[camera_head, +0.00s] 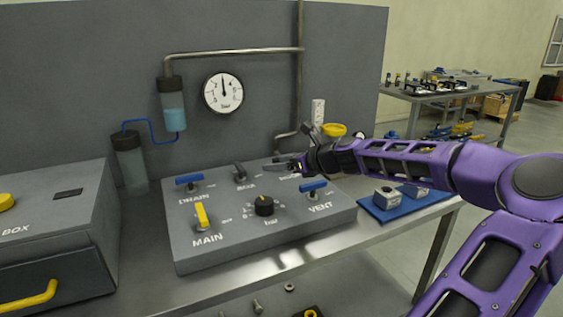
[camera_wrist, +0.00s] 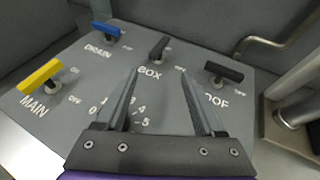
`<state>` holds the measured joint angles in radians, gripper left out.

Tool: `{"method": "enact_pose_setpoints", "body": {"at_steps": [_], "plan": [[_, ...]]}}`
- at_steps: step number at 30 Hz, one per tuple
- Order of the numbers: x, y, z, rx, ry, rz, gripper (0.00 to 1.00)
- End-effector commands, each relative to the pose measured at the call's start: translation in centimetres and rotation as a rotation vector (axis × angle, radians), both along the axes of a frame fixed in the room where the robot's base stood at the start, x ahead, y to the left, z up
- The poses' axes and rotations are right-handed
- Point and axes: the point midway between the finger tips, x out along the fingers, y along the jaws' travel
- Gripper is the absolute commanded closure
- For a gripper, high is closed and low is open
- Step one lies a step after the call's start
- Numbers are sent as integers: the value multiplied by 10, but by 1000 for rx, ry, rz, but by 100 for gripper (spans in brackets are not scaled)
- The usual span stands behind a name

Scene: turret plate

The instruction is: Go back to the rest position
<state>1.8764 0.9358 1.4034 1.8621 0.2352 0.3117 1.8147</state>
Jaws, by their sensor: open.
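My gripper (camera_head: 298,163) is at the back right of the grey control panel (camera_head: 192,257), over its DOOR and VENT side. In the wrist view my gripper (camera_wrist: 160,78) is open with nothing between its fingers, and points at the panel. The yellow MAIN handle (camera_head: 202,215), blue DRAIN handle (camera_head: 188,179), black BOX handle (camera_head: 240,171), black numbered knob (camera_head: 264,206) and blue VENT handle (camera_head: 313,186) show on the panel. The black DOOR handle (camera_wrist: 224,71) lies beyond the right finger. My gripper partly hides the DOOR area in the head view.
A grey box (camera_head: 45,235) with a yellow-handled drawer stands at left. A gauge (camera_head: 223,93), pipe (camera_head: 232,51) and blue-liquid container (camera_head: 172,105) are on the back wall. A blue tray (camera_head: 432,197) with metal blocks is at right, below my arm. Loose bolts (camera_head: 258,306) lie in front.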

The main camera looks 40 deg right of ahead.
Motion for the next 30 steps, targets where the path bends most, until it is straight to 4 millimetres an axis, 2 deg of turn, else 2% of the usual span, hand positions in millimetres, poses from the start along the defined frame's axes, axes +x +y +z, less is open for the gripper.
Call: {"method": "enact_pose_setpoints", "body": {"at_steps": [5,22,26,30], "plan": [[-8,0,3,0,1,2,30],[-6,1,3,-7,3,5,30],[9,11,2,-90,28,47,30],[45,39,3,-321,81,162,30]]}}
